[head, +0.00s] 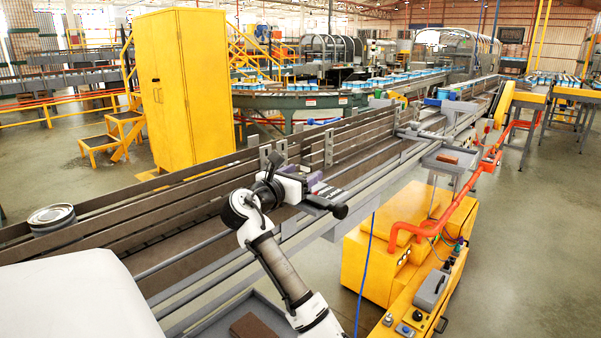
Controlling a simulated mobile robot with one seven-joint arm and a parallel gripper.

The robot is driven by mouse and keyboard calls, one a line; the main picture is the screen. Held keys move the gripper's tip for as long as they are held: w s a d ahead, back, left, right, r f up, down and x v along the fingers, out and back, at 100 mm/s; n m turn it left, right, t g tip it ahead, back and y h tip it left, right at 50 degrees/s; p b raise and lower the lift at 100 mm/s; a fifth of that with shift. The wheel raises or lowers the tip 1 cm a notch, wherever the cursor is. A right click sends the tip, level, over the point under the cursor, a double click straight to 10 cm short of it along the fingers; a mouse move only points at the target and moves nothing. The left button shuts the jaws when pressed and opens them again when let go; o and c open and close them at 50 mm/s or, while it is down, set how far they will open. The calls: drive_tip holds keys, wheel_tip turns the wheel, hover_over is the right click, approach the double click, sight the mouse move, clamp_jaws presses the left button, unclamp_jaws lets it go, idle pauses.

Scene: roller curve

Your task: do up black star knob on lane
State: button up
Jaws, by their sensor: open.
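A small dark shape (275,161) sits by the upright grey brackets on the near lane's guide rails. It looks like the black star knob, but it is too small to make out its lobes or how far it is screwed in. My gripper (328,197) is over the lane, below and to the right of that shape and apart from it in the picture. My gripper is open. Its fingers are largely hidden by its dark body, and I see nothing held in it.
The conveyor lane (200,245) has long brown guide rails (190,190). A metal can (52,217) stands at the left. A yellow cabinet (172,90) stands behind. A yellow machine (385,250) with orange pipes stands at the right. Open floor lies at the far right.

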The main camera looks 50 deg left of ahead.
sight(302, 174)
drive_tip(key=c, duration=1)
drive_tip(key=shift+d+r+m+h, duration=0.15)
drive_tip(key=shift+m+h, duration=1.05)
drive_tip(key=shift+h, duration=0.65)
drive_tip(key=shift+d+f+m+h, duration=0.15)
drive_tip(key=shift+m+h, duration=1.05)
drive_tip(key=shift+h, duration=0.65)
drive_tip(key=shift+r, duration=0.1)
drive_tip(key=o, duration=1)
wheel_tip(302, 174, up, 20)
drive_tip(key=b, duration=0.3)
